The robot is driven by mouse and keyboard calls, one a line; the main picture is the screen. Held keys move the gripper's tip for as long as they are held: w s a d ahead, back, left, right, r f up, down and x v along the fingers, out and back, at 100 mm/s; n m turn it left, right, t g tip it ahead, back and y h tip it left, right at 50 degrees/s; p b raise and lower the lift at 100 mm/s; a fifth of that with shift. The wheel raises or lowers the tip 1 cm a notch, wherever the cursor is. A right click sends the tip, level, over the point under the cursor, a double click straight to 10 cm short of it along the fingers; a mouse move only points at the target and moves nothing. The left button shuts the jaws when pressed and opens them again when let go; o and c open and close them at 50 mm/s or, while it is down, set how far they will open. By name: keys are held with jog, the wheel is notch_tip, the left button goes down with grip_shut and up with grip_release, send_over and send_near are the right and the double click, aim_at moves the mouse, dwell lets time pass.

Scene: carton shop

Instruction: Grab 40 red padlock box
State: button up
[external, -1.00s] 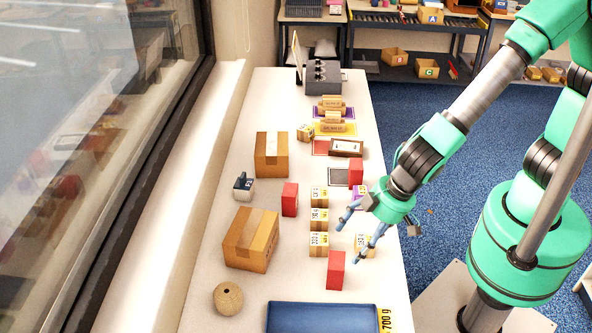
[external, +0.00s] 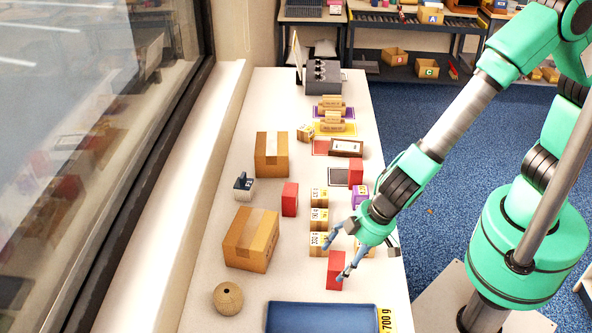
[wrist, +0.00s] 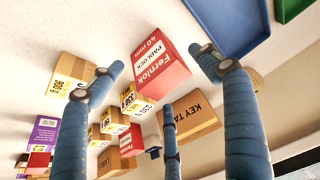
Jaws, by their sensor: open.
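A red padlock box (external: 335,271) stands on the bench in front of the blue tray. In the wrist view the red box (wrist: 162,58) reads "Fernlok padlock 40 mm". My gripper (external: 333,262) is open just above and beside this box, its blue fingers apart. In the wrist view the fingers of my gripper (wrist: 155,62) lie on either side of the box; contact cannot be told. Another red box (external: 290,199) stands left of the small cartons, and a third red box (external: 356,172) stands farther back; their sizes are unreadable in the external view.
Small cartons with yellow labels (external: 319,218) stand in a row just behind the near red box. Larger brown cartons (external: 250,240) stand to the left. A blue tray (external: 320,318) lies at the front, with a wooden ball (external: 227,298) beside it. A window runs along the left.

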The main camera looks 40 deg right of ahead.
jog(key=shift+b+x, duration=0.75)
jog(key=shift+x, duration=1.85)
jog(key=shift+s, duration=0.1)
jog(key=c, duration=1.7)
